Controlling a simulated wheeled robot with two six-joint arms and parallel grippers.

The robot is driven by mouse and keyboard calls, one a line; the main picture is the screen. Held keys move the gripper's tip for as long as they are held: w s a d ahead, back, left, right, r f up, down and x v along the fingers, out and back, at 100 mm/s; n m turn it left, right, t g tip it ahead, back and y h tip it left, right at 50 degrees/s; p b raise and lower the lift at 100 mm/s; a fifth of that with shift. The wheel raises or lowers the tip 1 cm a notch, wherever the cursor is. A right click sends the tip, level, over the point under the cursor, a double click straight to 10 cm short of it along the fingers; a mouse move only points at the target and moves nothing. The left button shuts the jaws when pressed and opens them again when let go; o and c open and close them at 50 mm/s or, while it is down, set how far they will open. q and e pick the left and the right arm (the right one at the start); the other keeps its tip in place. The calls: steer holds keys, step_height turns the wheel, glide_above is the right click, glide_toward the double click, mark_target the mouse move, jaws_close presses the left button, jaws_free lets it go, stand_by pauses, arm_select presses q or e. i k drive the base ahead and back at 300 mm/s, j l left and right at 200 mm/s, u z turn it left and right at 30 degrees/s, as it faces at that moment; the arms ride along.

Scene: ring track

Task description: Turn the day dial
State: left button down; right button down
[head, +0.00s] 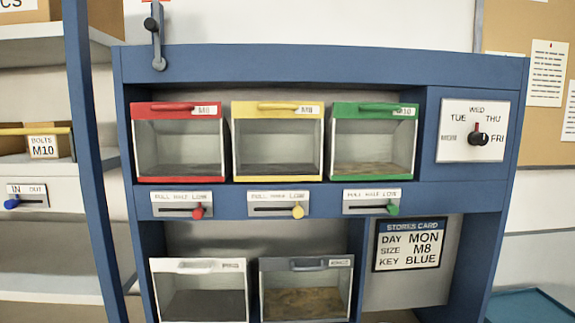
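The day dial (478,139) is a black knob on a white plate (456,118) at the upper right of the blue cabinet in the head view. Its plate carries day labels in an arc from a partly blurred one at left, through TUE, WED and THU, to FRI. A red pointer mark on the dial points up, towards WED. The stores card (409,244) below reads DAY MON, SIZE M8, KEY BLUE. Neither of my grippers shows, and nothing touches the dial.
The blue cabinet (320,65) holds red (178,110), yellow (277,108) and green (375,108) fronted bins, with sliders below. Two more bins sit lower. A grey lever (157,45) stands at top left. A blue post (92,160) rises at left. Space before the dial looks clear.

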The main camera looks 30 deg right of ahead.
mark_target(476, 138)
steer(key=z, duration=2.35)
